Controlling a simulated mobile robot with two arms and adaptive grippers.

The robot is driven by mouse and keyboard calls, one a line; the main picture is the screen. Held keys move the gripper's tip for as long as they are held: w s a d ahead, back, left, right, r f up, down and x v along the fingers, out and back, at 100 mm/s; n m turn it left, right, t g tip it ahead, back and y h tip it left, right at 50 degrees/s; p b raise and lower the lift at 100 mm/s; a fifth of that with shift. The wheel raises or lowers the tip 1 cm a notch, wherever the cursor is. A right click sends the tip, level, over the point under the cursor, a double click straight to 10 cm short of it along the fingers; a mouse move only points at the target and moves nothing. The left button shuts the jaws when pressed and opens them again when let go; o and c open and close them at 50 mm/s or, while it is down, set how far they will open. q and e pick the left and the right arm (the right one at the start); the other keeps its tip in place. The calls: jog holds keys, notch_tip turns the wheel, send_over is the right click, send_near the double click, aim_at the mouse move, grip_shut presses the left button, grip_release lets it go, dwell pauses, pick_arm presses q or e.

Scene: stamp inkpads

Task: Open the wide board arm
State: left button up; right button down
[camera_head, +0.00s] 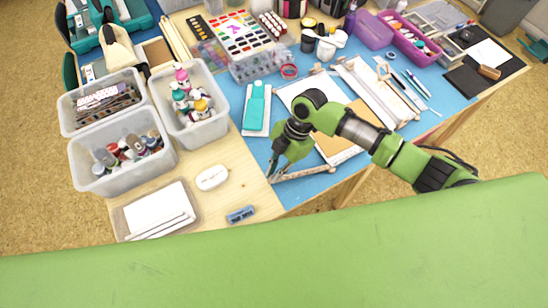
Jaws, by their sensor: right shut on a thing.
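The wide tan board (338,150) lies on the blue mat, partly hidden under my right arm. A thin pale bar (306,173), which looks like its arm, runs along the board's near edge and sticks out to the left. My right gripper (272,170) points down at the left end of this bar. Its fingers are closed on that end, though the exact contact is small and hard to see. My left gripper is not in view.
A white oval case (212,177) and a blue sharpener-like item (240,214) lie on bare wood. White rails (368,92) and tools lie to the right. Bins (190,130) stand at left.

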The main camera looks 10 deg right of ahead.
aim_at(288, 178)
jog(key=shift+s+d+n+g, duration=0.2)
jog(key=shift+s+n, duration=0.4)
jog(key=shift+s, duration=0.25)
jog(key=shift+s+d+n+g, duration=0.1)
jog(key=shift+s+n+g, duration=0.1)
jog(key=shift+s+n, duration=0.5)
jog(key=shift+s, duration=0.15)
jog(key=c, duration=2.1)
grip_release()
jog(key=shift+r, duration=0.15)
jog(key=v, duration=1.1)
jog(key=shift+r, duration=0.4)
jog(key=shift+a, duration=0.1)
